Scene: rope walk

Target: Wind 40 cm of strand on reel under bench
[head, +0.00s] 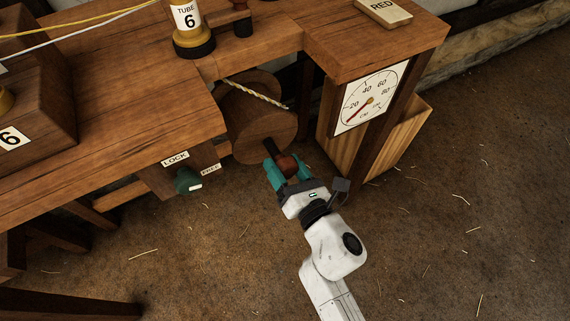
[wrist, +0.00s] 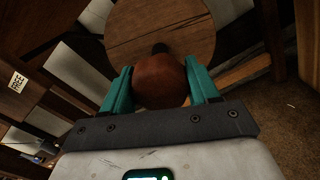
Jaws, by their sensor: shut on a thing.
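The wooden reel (head: 258,125) sits under the bench, in a gap of its top; its round face (wrist: 160,28) fills the upper middle of the wrist view. A pale twisted strand (head: 255,93) crosses the top of the reel. My gripper (head: 285,168), with teal fingers, is shut on the reel's reddish-brown crank knob (wrist: 159,82), one finger on each side. The dial (head: 370,97) on the bench's right part has a red needle near its low end, below 20. The lock lever (head: 188,181) hangs between the labels LOCK and FREE; its setting is unclear.
The wooden bench (head: 120,110) spreads to the left, with its legs below. A stand marked TUBE 6 (head: 188,25) and a block marked RED (head: 384,11) are on top. A wooden box (head: 400,140) stands right of the dial. The straw-strewn floor (head: 470,220) is open at right.

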